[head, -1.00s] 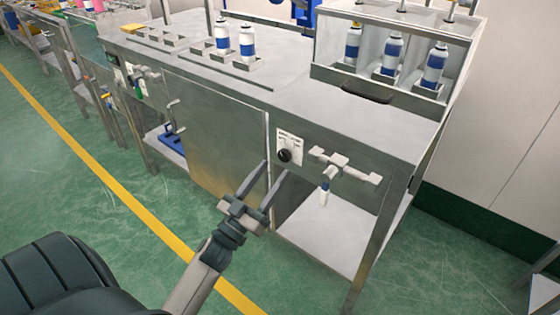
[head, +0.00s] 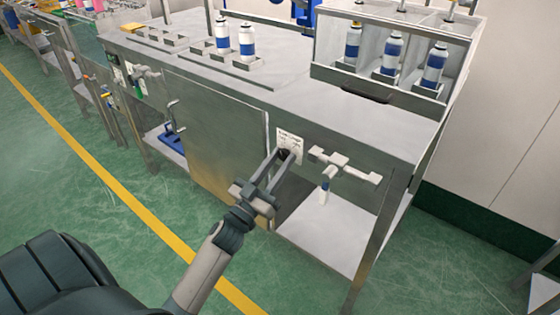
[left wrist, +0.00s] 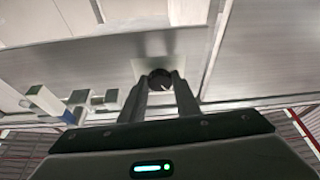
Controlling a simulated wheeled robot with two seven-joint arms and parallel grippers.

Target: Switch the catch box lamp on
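A black rotary knob (left wrist: 159,80) sits on a small white labelled plate (head: 288,140) on the front panel of the metal bench. My left gripper (head: 285,154) is at the knob, its two fingers parted, one on each side. In the left wrist view the knob shows between the fingertips, and I cannot tell whether they touch it. In the head view the fingers partly cover the knob. I cannot make out a lit lamp. My right gripper is in neither view.
A closed metal door (head: 215,140) is to the left. Green floor is clear in front.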

